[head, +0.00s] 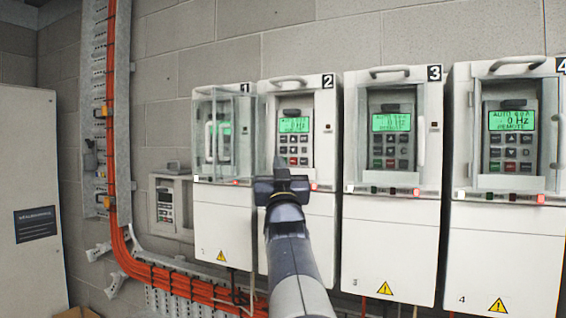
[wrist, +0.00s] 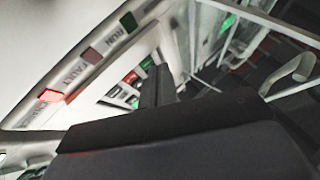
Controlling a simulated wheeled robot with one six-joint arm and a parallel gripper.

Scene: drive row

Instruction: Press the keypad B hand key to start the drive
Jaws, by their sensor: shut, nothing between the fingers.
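Four numbered white drives hang in a row, each with a keypad and a green display. No letter B is readable on any keypad. The drive 2 keypad (head: 294,138) shows 0 Hz above several small keys. My gripper (head: 281,164) is shut and empty, in front of the lower part of drive 2. In the wrist view my shut fingers (wrist: 160,86) appear beside a red key (wrist: 131,77) and a green key (wrist: 146,63). Contact cannot be told. The wrist view also shows RUN and FAULT lamps and a lit red lamp (wrist: 50,96).
The drive 3 keypad (head: 392,137) and drive 4 keypad (head: 510,136) are to the right. A small grey unit (head: 166,205), orange cables (head: 112,120) and a pale cabinet (head: 30,170) are to the left.

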